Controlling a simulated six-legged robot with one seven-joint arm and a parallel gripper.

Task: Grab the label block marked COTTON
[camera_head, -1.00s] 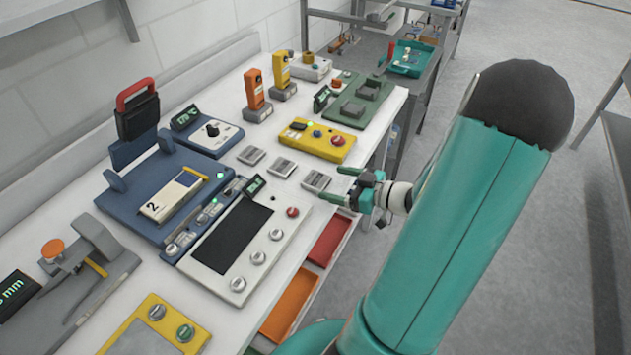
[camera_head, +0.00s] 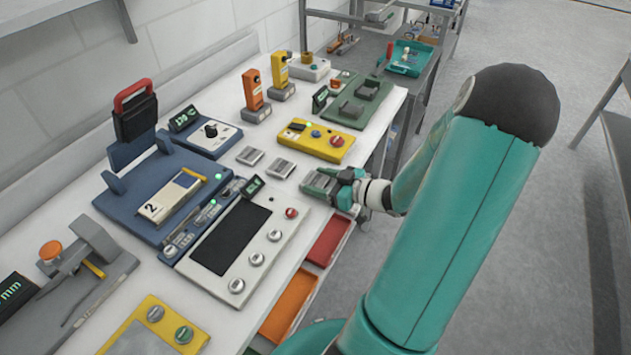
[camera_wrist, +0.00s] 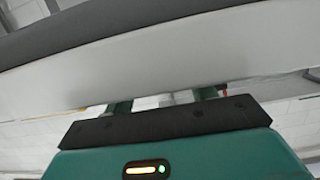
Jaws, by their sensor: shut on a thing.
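Three small grey label blocks stand in a row on the white bench. The left block (camera_head: 250,156) and the middle block (camera_head: 282,168) are free. My gripper (camera_head: 322,183) has its green fingers around the right-hand block (camera_head: 316,181), shut on it at the bench's right edge. The fingers partly hide this block. The block lettering is too small to read, so I cannot tell which says COTTON. In the wrist view my gripper (camera_wrist: 163,100) shows only partly, and no block can be made out there.
A yellow panel (camera_head: 316,140) stands just behind the blocks. A white control panel (camera_head: 270,246) lies in front of them. Red (camera_head: 328,242) and orange (camera_head: 289,305) drawers show below the bench edge. A blue press (camera_head: 125,200) stands to the left. Floor is open at right.

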